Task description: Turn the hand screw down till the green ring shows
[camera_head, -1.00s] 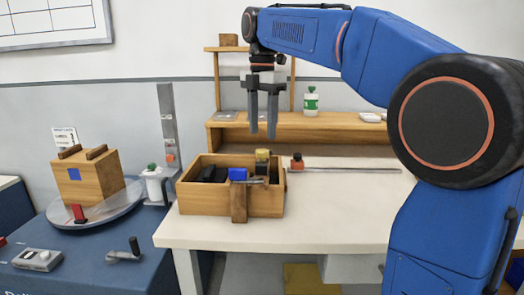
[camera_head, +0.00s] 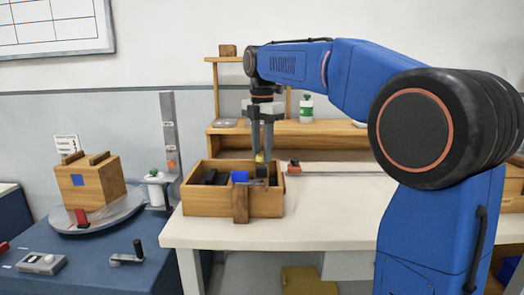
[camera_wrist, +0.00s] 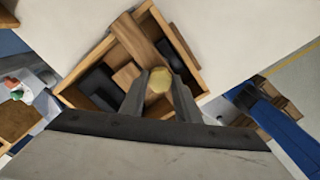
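The hand screw appears to be the small yellowish knob (camera_head: 260,157) at the right part of an open wooden box (camera_head: 215,204) on the white table. In the wrist view its faceted, pale yellow top (camera_wrist: 159,81) shows between my fingertips. My gripper (camera_head: 262,150) points straight down, its fingertips just at the knob. The fingers stand apart, one on each side of the knob; I cannot tell whether they touch it. No green ring shows on the screw, and its lower part is hidden.
A wooden shelf (camera_head: 320,127) with a green-capped bottle (camera_head: 306,108) stands behind. The table front is clear.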

